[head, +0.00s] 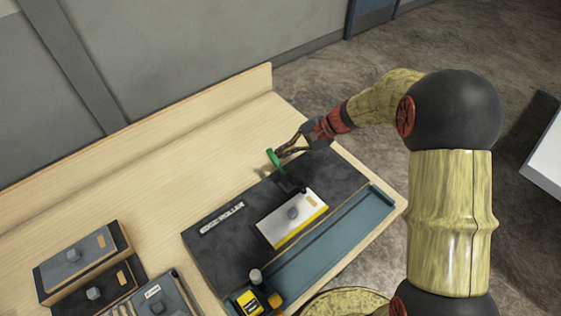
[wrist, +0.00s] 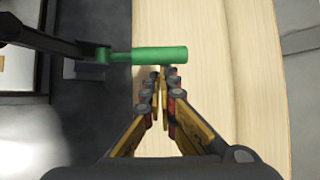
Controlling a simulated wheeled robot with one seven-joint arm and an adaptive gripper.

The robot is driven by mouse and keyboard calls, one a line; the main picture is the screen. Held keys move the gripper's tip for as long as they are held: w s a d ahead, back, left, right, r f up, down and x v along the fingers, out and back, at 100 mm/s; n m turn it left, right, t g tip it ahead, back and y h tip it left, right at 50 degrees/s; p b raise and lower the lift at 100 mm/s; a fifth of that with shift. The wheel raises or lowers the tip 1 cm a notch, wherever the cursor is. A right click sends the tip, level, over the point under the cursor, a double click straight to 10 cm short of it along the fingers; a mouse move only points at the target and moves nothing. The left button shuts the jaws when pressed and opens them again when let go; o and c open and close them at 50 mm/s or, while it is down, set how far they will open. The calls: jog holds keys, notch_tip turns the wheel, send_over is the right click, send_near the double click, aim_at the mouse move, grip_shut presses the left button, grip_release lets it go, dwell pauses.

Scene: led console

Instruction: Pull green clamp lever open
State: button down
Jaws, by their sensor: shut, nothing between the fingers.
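The green clamp lever (head: 274,160) stands up from its dark clamp at the far end of the dark board, beside the white block with the yellow edge. In the wrist view the green handle (wrist: 158,55) lies across the picture, joined to a black arm on the left. My gripper (head: 279,154) is at the handle from the right. In the wrist view my gripper (wrist: 160,72) is shut, with its fingertips just below the handle near its free end. Nothing is between the fingers. Whether the fingertips touch the handle I cannot tell.
The dark board (head: 215,255) carries a label plate, a white block (head: 292,217) and a blue-grey channel (head: 330,250). A yellow device (head: 250,301) sits at its near end. Dark boxes (head: 80,258) stand at left. The wooden table (head: 150,190) is bare behind the board.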

jog(key=b, duration=0.2)
jog(key=n+t+y+b, duration=0.1)
jog(key=b, duration=0.1)
jog(key=shift+s+d+r+t+y+b, duration=0.2)
jog(key=shift+s+d+t+y+b, duration=0.1)
jog(key=shift+s+b, duration=0.1)
jog(key=shift+s+d+r+n+t+y+b, duration=0.25)
jog(key=shift+r+t+y+b, duration=0.2)
jog(key=shift+b, duration=0.45)
jog(key=shift+s+r, duration=0.15)
jog(key=shift+r, duration=0.2)
jog(key=shift+s+d+r+b, duration=0.3)
jog(key=shift+s+d+r, duration=0.05)
jog(key=shift+s+r, duration=0.2)
jog(key=shift+s+d, duration=0.1)
jog(key=shift+s, duration=0.05)
jog(key=shift+s+d, duration=0.1)
jog(key=shift+s, duration=0.05)
jog(key=shift+d, duration=0.1)
